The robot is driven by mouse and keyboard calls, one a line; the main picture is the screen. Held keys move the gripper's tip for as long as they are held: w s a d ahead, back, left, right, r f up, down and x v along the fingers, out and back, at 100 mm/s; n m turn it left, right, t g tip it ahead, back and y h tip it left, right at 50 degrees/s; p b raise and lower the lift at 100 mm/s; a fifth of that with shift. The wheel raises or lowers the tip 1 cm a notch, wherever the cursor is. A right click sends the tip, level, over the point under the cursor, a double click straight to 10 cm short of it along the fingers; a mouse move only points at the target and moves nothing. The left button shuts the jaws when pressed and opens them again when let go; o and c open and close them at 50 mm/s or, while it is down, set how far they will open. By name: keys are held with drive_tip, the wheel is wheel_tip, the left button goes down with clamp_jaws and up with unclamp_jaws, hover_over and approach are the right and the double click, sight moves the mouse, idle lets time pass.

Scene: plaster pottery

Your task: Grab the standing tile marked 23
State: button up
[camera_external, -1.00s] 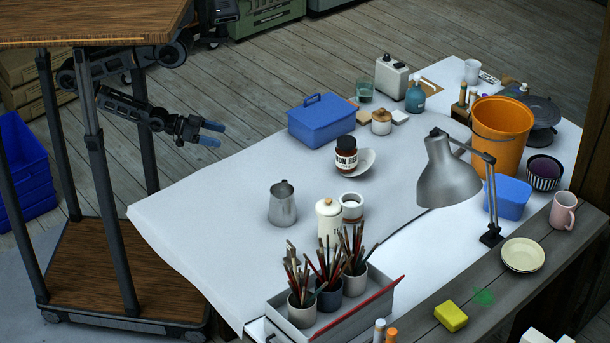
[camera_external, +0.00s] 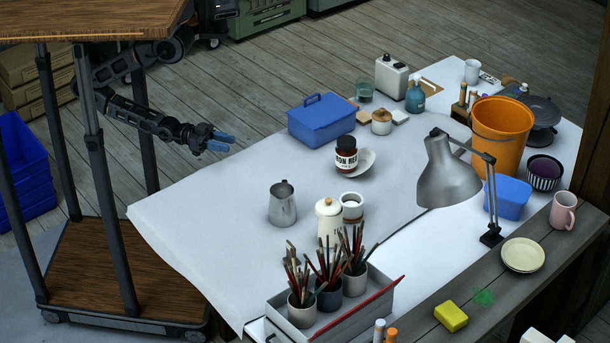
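My gripper (camera_external: 221,141) has two blue fingertips that show slightly apart with nothing between them. It is in the air by the far left edge of the white-covered table (camera_external: 215,222), left of the blue lidded box (camera_external: 321,122). I cannot make out any tile marked 23. Small flat pale pieces lie near the wooden-lidded jar (camera_external: 381,123): one at its right (camera_external: 400,117) and a tan one behind it. No number is readable on them.
A metal pitcher (camera_external: 282,205), a brown labelled jar (camera_external: 346,155) and a white lidded canister (camera_external: 329,222) stand mid-table. Brush cups fill a tray at the front. A desk lamp (camera_external: 450,175) and orange bucket (camera_external: 499,135) stand right. The table's left part is bare.

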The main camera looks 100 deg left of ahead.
drive_tip(key=w+d+r+m+h+p, duration=0.2)
drive_tip(key=d+r+m+h, duration=0.35)
drive_tip(key=d, duration=0.65)
drive_tip(key=m+g+p, duration=0.2)
drive_tip(key=g+p, duration=0.6)
drive_tip(key=g, duration=0.1)
hover_over(295, 253)
drive_tip(key=s+a, duration=0.3)
drive_tip(key=a, duration=0.1)
drive_tip(key=shift+n+h, duration=0.25)
drive_tip(key=shift+h, duration=0.1)
wheel_tip(295, 253, down, 6)
drive_tip(key=shift+r, duration=0.15)
drive_tip(key=shift+f+x, duration=0.15)
drive_tip(key=shift+x, duration=1.15)
drive_tip(key=shift+f+x, duration=0.2)
drive_tip(key=shift+x, duration=1.1)
drive_tip(key=shift+a, duration=0.15)
clamp_jaws()
